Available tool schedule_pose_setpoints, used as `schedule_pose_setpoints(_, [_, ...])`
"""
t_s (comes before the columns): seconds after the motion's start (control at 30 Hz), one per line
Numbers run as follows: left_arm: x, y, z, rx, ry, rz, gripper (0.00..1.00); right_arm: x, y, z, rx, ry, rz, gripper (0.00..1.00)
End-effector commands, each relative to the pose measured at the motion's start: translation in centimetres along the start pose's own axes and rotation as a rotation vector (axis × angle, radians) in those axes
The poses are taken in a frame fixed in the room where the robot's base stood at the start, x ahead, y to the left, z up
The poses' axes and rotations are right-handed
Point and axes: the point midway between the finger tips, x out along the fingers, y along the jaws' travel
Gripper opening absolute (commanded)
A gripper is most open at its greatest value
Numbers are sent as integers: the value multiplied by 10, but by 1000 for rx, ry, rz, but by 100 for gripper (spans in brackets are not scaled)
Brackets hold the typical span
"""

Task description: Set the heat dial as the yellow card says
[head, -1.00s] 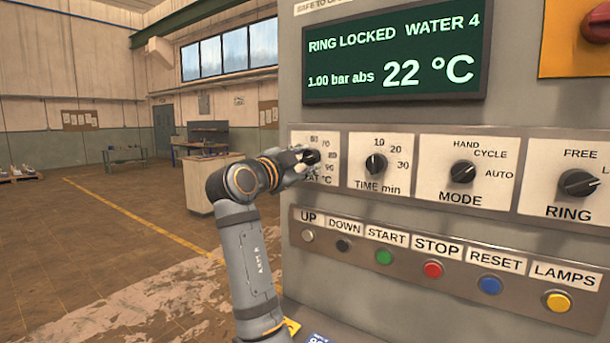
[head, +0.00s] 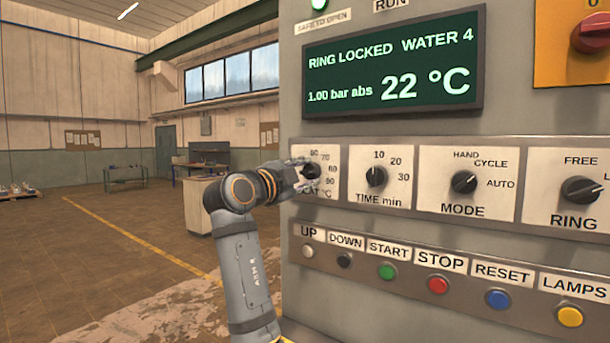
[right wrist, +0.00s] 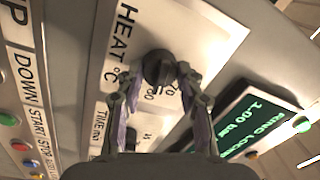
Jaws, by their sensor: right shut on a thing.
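The heat dial (head: 312,170) is a black knob on a white plate at the left end of the control row. My right gripper (head: 303,174) is shut on it in the head view and covers part of the plate. In the right wrist view the dial (right wrist: 159,68) sits between the two fingertips of my right gripper (right wrist: 160,74), one on each side. The numbers 70, 80 and 90 show around it in the head view; I cannot tell which one its pointer marks. No readable yellow card is in view. My left gripper is not in view.
To the right of the heat dial are the TIME dial (head: 376,177), MODE dial (head: 464,183) and RING dial (head: 580,190). A row of push buttons runs below, with START (head: 386,271) green and STOP (head: 437,285) red. The display (head: 393,67) reads 22 °C, ring locked.

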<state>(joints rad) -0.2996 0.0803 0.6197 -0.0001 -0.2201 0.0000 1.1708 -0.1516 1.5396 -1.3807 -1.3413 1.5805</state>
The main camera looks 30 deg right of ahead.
Motion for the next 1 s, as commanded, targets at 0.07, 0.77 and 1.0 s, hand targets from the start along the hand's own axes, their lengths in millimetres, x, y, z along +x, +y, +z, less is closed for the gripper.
schedule_pose_setpoints(0.07, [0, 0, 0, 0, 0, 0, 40, 0, 0, 0, -1, -1, -1, 5])
schedule_pose_setpoints(0.77, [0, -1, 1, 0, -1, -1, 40, -33, 0, 2, 0, -8, 0, 60])
schedule_pose_setpoints(1.0, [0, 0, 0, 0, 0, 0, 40, -70, 0, 1, -1, -4, 0, 60])
